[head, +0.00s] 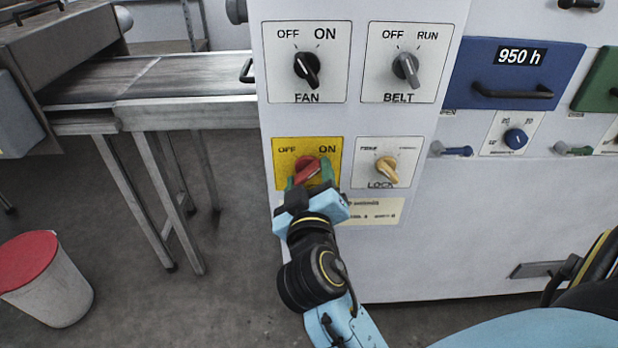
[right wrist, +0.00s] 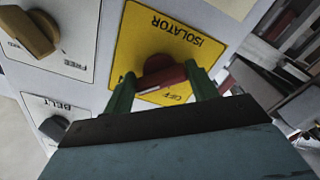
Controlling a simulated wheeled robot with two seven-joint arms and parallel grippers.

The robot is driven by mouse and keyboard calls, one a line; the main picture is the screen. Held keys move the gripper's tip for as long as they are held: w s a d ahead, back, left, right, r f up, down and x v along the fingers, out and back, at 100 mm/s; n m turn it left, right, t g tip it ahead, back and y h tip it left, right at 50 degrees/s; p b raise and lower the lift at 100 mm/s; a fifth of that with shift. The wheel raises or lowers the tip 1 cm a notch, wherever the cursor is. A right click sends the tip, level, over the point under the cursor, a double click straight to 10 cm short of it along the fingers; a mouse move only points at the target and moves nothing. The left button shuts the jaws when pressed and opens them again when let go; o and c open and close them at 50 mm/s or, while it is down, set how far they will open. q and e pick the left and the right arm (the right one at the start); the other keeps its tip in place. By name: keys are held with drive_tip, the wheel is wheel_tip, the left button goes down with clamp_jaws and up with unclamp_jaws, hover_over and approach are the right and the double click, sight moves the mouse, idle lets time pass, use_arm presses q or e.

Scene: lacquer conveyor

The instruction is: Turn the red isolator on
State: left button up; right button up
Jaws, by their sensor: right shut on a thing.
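The red isolator knob (head: 308,169) is on a yellow plate (head: 283,146) marked OFF at left and ON at right, low on the white panel. The knob slants up toward ON in the head view. My right gripper (head: 311,178) is shut on it, with one green finger on each side. In the right wrist view, the knob (right wrist: 163,75) sits between the fingers of my right gripper (right wrist: 160,90), under the upside-down word ISOLATOR. Part of the plate is hidden by the gripper. My left gripper is not in view.
The black FAN switch (head: 307,68) and grey BELT switch (head: 406,68) are above. The cream LOCK switch (head: 386,171) is close on the right. A conveyor (head: 170,75) and a red-lidded bin (head: 50,290) stand at left.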

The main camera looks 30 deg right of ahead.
drive_tip(key=o, duration=1)
drive_tip(key=shift+c, duration=0.2)
drive_tip(key=shift+s+a, duration=0.2)
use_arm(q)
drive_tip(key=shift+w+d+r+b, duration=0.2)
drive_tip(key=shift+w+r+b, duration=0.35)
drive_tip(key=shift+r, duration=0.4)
use_arm(e)
drive_tip(key=v, duration=0.7)
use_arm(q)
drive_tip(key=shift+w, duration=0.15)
